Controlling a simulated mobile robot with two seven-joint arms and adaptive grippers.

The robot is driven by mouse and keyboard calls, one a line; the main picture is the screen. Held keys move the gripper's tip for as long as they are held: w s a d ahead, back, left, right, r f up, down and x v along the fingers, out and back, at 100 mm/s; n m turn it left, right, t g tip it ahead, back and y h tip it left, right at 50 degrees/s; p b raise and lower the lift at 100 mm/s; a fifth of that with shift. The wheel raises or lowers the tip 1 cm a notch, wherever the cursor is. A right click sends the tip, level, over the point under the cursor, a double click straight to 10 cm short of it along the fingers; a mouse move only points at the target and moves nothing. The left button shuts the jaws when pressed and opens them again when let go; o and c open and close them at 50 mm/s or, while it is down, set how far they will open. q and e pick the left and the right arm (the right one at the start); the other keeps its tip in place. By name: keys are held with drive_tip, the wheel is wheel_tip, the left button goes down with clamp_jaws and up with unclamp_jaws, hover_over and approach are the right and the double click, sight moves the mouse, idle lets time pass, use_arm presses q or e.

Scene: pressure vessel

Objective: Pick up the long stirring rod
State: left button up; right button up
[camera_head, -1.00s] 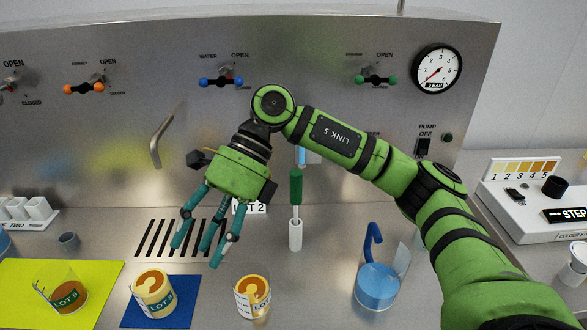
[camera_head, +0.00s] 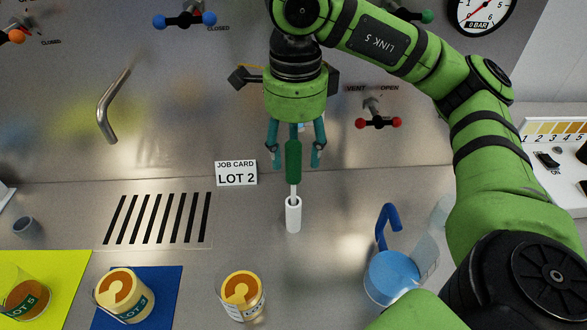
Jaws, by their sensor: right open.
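The long stirring rod (camera_head: 293,162) stands upright. It has a dark green handle on top and a thin pale shaft that goes down into a small white cylindrical holder (camera_head: 293,216). The rod's lower end is hidden in the holder. My right gripper (camera_head: 296,157) points down, open, above the worktop. In the head view its teal fingers show on either side of the green handle, with gaps between. I cannot tell whether the handle lies between them in depth. My left gripper is not in view.
A blue jug (camera_head: 391,277) stands right of the holder. A lot cup (camera_head: 241,296) stands in front; other cups stand on a blue mat (camera_head: 165,284) and a yellow mat (camera_head: 69,270). Behind are a job card (camera_head: 236,173) and a steel panel with a metal handle (camera_head: 109,108).

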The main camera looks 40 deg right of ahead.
sight(293, 162)
drive_tip(key=f, duration=0.1)
drive_tip(key=f+p, duration=0.1)
drive_tip(key=f, duration=0.1)
drive_tip(key=shift+w+f, duration=0.2)
drive_tip(key=shift+f, duration=0.25)
clamp_jaws()
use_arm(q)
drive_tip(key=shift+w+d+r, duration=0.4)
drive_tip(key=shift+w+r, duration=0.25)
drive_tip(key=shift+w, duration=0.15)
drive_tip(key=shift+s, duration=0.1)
